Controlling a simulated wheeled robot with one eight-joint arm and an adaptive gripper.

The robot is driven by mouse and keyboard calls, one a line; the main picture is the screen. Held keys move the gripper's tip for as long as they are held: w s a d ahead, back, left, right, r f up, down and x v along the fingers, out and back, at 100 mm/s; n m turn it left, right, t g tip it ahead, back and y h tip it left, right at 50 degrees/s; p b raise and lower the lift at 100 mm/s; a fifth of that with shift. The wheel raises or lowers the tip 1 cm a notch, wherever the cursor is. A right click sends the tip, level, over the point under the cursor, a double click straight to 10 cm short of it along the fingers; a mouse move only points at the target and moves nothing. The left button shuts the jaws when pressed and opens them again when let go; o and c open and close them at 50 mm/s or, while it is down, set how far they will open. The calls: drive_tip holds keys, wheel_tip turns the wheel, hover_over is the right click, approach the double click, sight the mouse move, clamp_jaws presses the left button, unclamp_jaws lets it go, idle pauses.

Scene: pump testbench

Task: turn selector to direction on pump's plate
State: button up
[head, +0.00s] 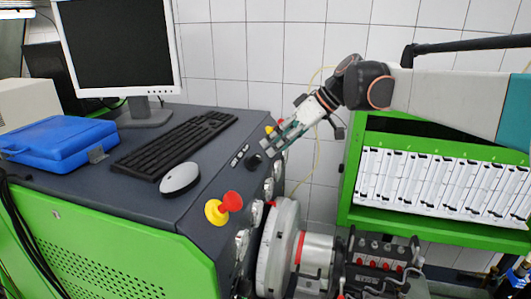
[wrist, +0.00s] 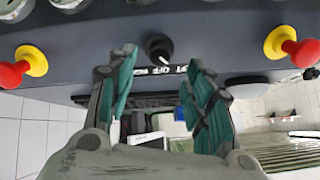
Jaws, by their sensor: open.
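The selector, a small black knob (wrist: 158,46) with a light mark, sits on the dark panel between the two red-and-yellow buttons, with a white printed label beside it. In the head view a dark knob (head: 254,160) shows on the panel edge by the fingers. My gripper (wrist: 160,68) is open, its two teal-padded fingers apart on either side of the knob's line in the wrist view, with nothing between them. In the head view my gripper (head: 268,148) is at the panel close to the knob; contact cannot be told. The pump (head: 375,262) is at the lower right; no direction plate is readable.
A red-and-yellow button (head: 222,208) is on the near panel, another (head: 270,128) behind my gripper. Gauges line the panel's edge. A keyboard (head: 175,145), mouse (head: 180,179), monitor (head: 120,45) and blue case (head: 60,143) occupy the top. A green rack (head: 440,232) stands right.

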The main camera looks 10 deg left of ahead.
drive_tip(key=shift+v, duration=2.05)
